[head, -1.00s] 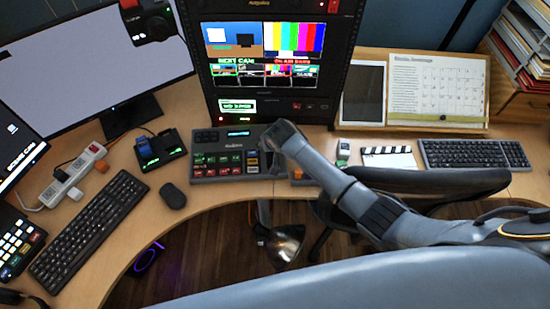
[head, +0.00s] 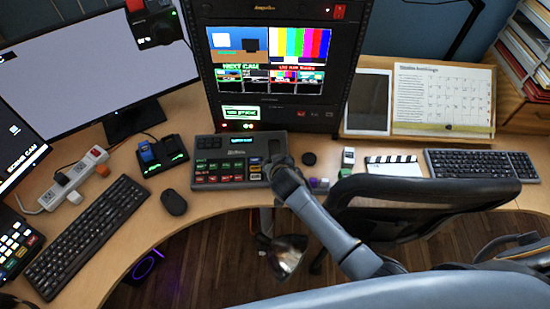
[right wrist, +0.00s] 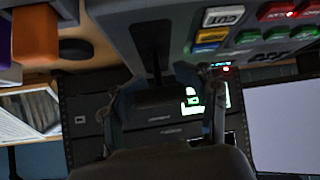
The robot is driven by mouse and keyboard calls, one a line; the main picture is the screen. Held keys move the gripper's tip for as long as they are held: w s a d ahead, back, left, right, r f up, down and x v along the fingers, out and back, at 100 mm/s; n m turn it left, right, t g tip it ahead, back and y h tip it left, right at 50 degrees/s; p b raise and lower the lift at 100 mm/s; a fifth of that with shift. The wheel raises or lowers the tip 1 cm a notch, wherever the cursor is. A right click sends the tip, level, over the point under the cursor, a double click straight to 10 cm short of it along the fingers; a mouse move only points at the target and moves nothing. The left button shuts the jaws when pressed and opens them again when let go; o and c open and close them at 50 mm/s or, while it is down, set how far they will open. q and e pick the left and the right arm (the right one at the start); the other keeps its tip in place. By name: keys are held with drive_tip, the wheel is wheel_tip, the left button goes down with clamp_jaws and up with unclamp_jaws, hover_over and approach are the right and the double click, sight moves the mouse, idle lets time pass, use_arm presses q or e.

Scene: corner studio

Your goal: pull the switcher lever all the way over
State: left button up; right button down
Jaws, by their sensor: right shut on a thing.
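The switcher (head: 228,172) is a dark grey panel with rows of lit red, green, blue and yellow buttons, on the curved desk below the screen rack. Its lever runs along a dark slot at the panel's right side. My right gripper (head: 274,164) is over the near part of that slot and hides the lever in the head view. In the right wrist view, the right gripper (right wrist: 165,98) is shut on the lever's dark crossbar (right wrist: 155,97), with a finger at each end. My left gripper is in neither view.
A round black knob (head: 309,158), a small white-topped object (head: 348,156) and a clapperboard (head: 393,165) lie right of the switcher. A mouse (head: 173,202) and keyboard (head: 90,237) lie to its left. A black chair (head: 425,205) stands close by my right arm.

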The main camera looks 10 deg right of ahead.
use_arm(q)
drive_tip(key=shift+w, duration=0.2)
use_arm(e)
drive_tip(key=shift+s+f, duration=0.3)
drive_tip(key=shift+f, duration=0.05)
drive_tip(key=c, duration=0.6)
unclamp_jaws()
drive_tip(key=shift+o, duration=1.3)
drive_tip(key=shift+s+d+r, duration=0.1)
drive_tip(key=shift+s+r, duration=0.1)
drive_tip(key=shift+r, duration=0.05)
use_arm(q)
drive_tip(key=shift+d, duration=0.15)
use_arm(e)
drive_tip(key=shift+w, duration=0.2)
drive_tip(key=v, duration=1.2)
